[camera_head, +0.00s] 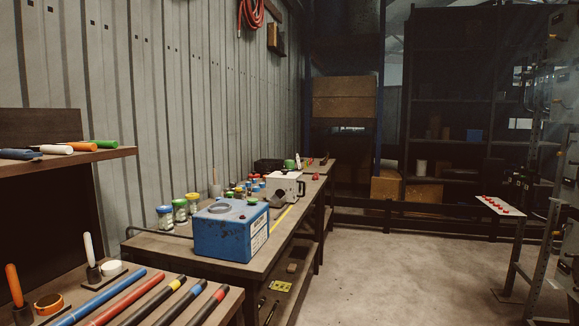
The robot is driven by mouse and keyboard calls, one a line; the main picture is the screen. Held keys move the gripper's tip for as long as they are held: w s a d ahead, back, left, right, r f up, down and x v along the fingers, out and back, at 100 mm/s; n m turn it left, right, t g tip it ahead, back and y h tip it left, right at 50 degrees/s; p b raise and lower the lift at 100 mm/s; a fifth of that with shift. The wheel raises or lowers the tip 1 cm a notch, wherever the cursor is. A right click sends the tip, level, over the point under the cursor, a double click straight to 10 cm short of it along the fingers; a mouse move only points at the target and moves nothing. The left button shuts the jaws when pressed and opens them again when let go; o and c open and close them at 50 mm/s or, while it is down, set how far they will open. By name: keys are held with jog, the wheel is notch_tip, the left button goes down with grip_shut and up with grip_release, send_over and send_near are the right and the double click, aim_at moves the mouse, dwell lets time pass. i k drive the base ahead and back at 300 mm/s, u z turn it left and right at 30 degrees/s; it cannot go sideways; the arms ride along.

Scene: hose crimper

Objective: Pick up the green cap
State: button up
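Several green things show, and I cannot tell which is the green cap. Small coloured caps (240,190), some of them green, stand in a group on the long workbench (160,245), behind the blue box. They are too small to make out singly. A green rounded piece (104,144) lies on the upper left shelf. My gripper is not in view.
A white machine (284,190) stands behind the blue box. Coloured hoses (155,300) and upright posts (88,250) are on the near left table. A small stand with red pieces (500,206) is at the right. The concrete floor (390,270) between is clear.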

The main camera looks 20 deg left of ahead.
aim_at(288, 164)
jog(key=u, duration=0.3)
jog(key=i, duration=5.8)
jog(key=u, duration=3.4)
